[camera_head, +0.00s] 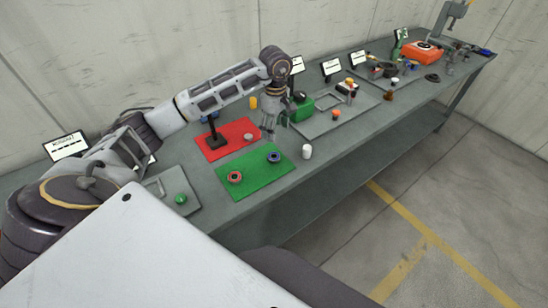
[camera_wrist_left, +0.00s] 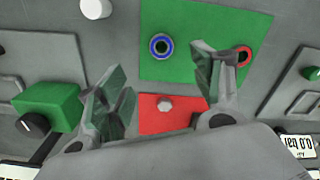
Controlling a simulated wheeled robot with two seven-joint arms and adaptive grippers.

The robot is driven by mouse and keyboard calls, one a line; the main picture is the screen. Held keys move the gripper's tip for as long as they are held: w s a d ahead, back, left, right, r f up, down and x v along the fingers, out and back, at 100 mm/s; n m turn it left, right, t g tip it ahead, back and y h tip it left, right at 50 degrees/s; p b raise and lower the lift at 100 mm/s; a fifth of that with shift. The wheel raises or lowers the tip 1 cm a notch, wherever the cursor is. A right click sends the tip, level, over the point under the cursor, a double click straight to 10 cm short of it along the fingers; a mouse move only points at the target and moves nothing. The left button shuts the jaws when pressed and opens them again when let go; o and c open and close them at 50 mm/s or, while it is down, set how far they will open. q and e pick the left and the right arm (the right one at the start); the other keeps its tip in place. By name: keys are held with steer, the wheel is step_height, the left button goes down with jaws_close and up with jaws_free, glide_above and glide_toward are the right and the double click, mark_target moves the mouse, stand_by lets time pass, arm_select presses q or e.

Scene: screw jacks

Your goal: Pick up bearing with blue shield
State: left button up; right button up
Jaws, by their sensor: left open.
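The bearing with the blue shield (camera_head: 274,157) lies flat on the green mat (camera_head: 250,180), near its right end in the head view. My left gripper (camera_head: 271,133) is open and empty, above the bench by the red mat's edge, apart from the blue bearing. My right gripper is not in view.
The red mat (camera_head: 215,150) bears a black post and a small pale nut (camera_head: 248,136). A white cylinder (camera_head: 307,152) stands right of the green mat. A green box (camera_head: 301,107) stands behind. A grey tray with a green knob (camera_head: 181,198) is at left.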

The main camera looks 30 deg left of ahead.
arm_select(q)
steer(key=p, duration=0.1)
glide_above(274, 153)
steer(key=s+d, duration=0.1)
steer(key=shift+s+d+f, duration=0.1)
steer(key=shift+s+f, duration=0.05)
steer(key=shift+f, duration=3.8)
steer(key=shift+s+a+f+p, duration=0.15)
steer(key=shift+f+p, duration=0.6)
steer(key=shift+f, duration=1.85)
steer(key=c, duration=1.1)
steer(key=shift+a+r, duration=0.1)
steer(key=shift+r, duration=0.05)
steer(key=shift+c, duration=0.2)
